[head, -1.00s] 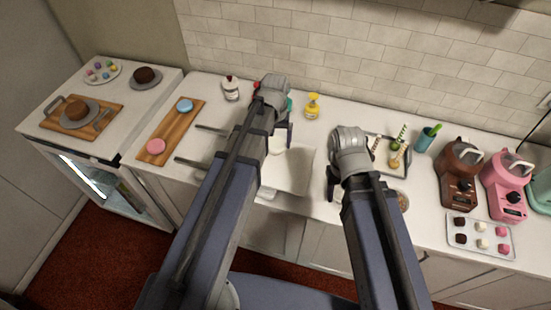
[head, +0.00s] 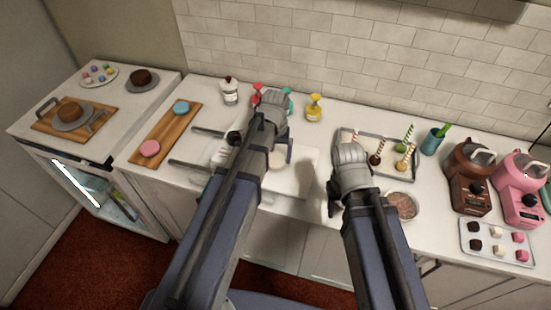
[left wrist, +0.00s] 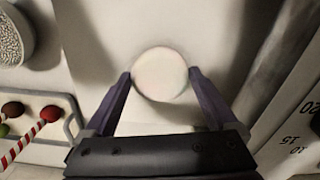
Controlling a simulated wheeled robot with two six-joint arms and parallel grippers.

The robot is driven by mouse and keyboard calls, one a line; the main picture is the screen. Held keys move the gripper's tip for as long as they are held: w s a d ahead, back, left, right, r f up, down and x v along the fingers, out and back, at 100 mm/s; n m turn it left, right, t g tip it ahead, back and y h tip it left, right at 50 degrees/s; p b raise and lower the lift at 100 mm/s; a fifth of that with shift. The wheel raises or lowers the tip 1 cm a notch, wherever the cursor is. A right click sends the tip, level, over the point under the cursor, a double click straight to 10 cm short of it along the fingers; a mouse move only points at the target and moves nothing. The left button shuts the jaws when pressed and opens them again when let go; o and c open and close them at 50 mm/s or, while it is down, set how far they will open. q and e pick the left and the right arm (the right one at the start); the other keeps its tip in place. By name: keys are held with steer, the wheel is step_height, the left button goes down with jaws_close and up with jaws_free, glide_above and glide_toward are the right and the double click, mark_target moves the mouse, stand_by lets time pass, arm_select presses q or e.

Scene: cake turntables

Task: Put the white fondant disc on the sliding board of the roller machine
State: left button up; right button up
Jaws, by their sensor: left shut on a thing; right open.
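The white fondant disc (left wrist: 160,73) sits between the fingertips of my left gripper (left wrist: 160,76) in the left wrist view, one finger on each side. In the head view the left gripper (head: 282,150) hides most of it, and a pale edge of the disc (head: 277,160) shows. My left gripper is shut on the disc, over the white sliding board (head: 300,180); I cannot tell whether the disc touches it. The roller machine (head: 208,131) is mostly hidden behind my left arm, with its grey bars sticking out left. My right gripper (head: 334,198) is open and empty, right of the board.
A tray of cake pops (head: 350,138) and a sprinkle bowl (head: 403,205) stand to the right. A wooden board (head: 165,135) with pink and blue discs lies left. Bottles (head: 230,92) stand behind. Brown (head: 466,185) and pink machines (head: 520,190) are far right.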

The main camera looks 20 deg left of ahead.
mark_target(275, 161)
arm_select(q)
steer(key=shift+f, duration=0.1)
steer(key=o, duration=1.2)
steer(key=shift+c, duration=0.2)
arm_select(e)
steer(key=shift+f, duration=0.1)
arm_select(q)
step_height(275, 161, up, 12)
steer(key=p, duration=1.2)
steer(key=s+d+m+y, duration=0.1)
steer(key=s+d+m, duration=0.4)
steer(key=s+d, duration=0.5)
steer(key=s, duration=0.4)
steer(key=shift+s+d+r, duration=0.15)
steer(key=shift+d+r, duration=0.05)
steer(key=shift+d, duration=0.05)
arm_select(e)
step_height(275, 161, up, 12)
